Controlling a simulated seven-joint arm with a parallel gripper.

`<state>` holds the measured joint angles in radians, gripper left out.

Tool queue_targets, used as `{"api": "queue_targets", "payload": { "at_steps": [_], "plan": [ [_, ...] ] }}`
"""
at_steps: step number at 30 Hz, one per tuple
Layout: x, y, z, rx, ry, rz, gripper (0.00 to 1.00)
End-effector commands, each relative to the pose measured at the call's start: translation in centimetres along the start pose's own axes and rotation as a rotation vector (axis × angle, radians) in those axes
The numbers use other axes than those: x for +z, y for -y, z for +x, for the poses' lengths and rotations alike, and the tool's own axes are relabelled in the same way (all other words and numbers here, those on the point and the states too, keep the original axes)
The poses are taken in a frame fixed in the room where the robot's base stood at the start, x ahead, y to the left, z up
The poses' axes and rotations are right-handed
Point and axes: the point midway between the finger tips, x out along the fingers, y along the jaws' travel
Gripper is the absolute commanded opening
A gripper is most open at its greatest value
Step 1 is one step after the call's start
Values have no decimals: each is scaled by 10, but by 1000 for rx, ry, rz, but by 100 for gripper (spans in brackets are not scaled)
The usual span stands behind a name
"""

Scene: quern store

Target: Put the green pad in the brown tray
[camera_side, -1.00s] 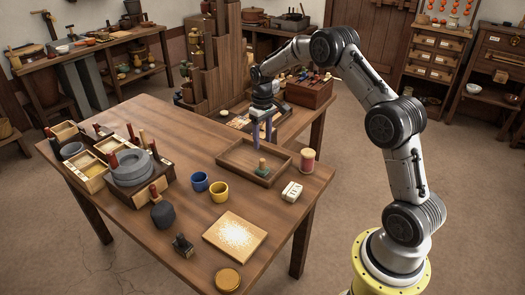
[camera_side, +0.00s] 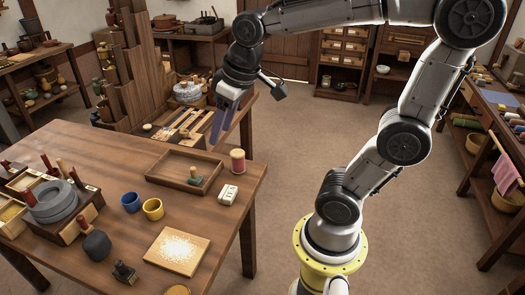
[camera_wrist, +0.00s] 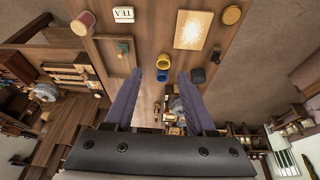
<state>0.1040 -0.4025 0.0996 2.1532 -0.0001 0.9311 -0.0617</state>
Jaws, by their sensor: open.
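The green pad (camera_side: 195,181), with a wooden knob on top, stands upright inside the brown tray (camera_side: 160,180), near its front right side. The tray is a shallow wooden box on the table. In the wrist view the pad (camera_wrist: 122,46) and the tray (camera_wrist: 134,48) show left of my fingers. My gripper (camera_side: 216,135) is in the air above and behind the tray's back right side, apart from the pad. In the wrist view its two purple fingers (camera_wrist: 173,76) are spread with nothing between them.
A red-and-cream spool (camera_side: 238,162) and a white labelled block (camera_side: 228,193) stand right of the tray. Blue (camera_side: 131,202) and yellow (camera_side: 153,209) cups stand in front. A speckled board (camera_side: 177,250) and a stone quern (camera_side: 52,202) are also on the table.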

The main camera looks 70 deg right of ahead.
Motion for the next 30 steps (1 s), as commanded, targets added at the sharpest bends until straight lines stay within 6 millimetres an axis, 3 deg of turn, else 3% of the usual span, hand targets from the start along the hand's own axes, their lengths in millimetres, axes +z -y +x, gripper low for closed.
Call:
{"api": "queue_targets", "payload": {
  "at_steps": [3,6,10,15,30],
  "plan": [
    [46,13,-14,-15,-63,-18,56],
    [74,19,-16,-26,-99,-26,56],
    [95,23,-14,-36,-126,-32,56],
    [103,24,-13,-40,-133,-33,56],
    [102,23,-13,-39,-132,-33,56]
  ]
}}
